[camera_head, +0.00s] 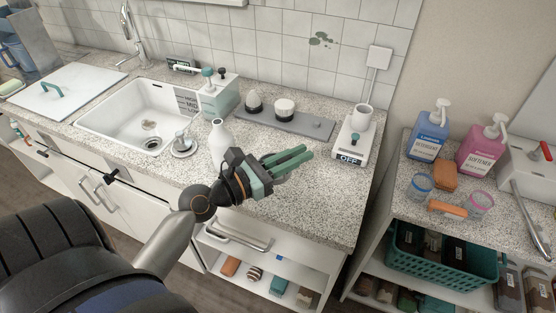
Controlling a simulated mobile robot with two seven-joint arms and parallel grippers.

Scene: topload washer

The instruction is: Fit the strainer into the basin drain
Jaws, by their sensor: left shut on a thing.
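The white basin (117,125) is sunk in the speckled counter at the left. Its drain (149,125) shows as a small dark round spot in the basin floor. A round silver piece with a knob (184,148), which looks like the strainer, sits on the counter just right of the basin. My left gripper (299,157) is over the counter, well to the right of that piece and the basin. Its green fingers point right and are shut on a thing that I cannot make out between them. My right gripper is not in view.
A white bottle (219,140) stands behind my left wrist. A faucet (133,38) rises behind the basin. The counter's front right is clear.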

